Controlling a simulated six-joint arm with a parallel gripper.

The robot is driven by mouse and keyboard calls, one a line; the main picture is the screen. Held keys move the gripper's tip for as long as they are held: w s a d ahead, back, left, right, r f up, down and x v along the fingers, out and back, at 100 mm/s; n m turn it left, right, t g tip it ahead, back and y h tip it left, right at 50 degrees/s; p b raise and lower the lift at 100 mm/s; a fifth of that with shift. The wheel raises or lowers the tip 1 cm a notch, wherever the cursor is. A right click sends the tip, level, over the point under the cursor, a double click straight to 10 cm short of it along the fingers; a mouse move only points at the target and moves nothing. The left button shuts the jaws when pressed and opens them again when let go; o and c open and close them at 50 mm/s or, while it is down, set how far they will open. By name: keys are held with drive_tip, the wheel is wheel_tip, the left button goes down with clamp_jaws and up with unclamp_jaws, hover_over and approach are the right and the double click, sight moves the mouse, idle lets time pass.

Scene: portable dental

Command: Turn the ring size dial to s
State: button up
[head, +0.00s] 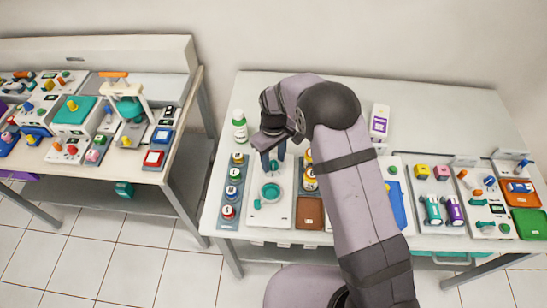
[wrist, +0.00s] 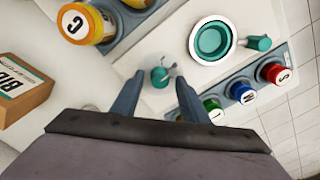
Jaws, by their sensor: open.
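A small teal knob (wrist: 160,76) on a white panel (head: 257,212) looks like the ring size dial. It also shows in the head view (head: 274,166). My gripper (wrist: 158,88) is open, with its two blue-grey fingers on either side of the knob in the wrist view; whether they touch it I cannot tell. In the head view my gripper (head: 273,158) points down over the panel's far part. A round teal cup with a white rim (wrist: 211,41) and a teal side handle (wrist: 258,43) is on the same panel. I cannot read any size marks by the knob.
A red S jar (wrist: 277,73), a blue M jar (wrist: 241,91) and a green jar (wrist: 213,110) stand in a row beside the panel. A yellow C jar (wrist: 82,24) and a brown box (wrist: 20,88) are across from them. A green-capped bottle (head: 239,125) stands nearby.

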clamp_jaws()
drive_tip(key=shift+m, duration=0.3)
drive_tip(key=m+b, duration=0.1)
drive_tip(key=m, duration=0.3)
drive_tip(key=shift+m+b, duration=0.35)
drive_tip(key=shift+m, duration=1.75)
unclamp_jaws()
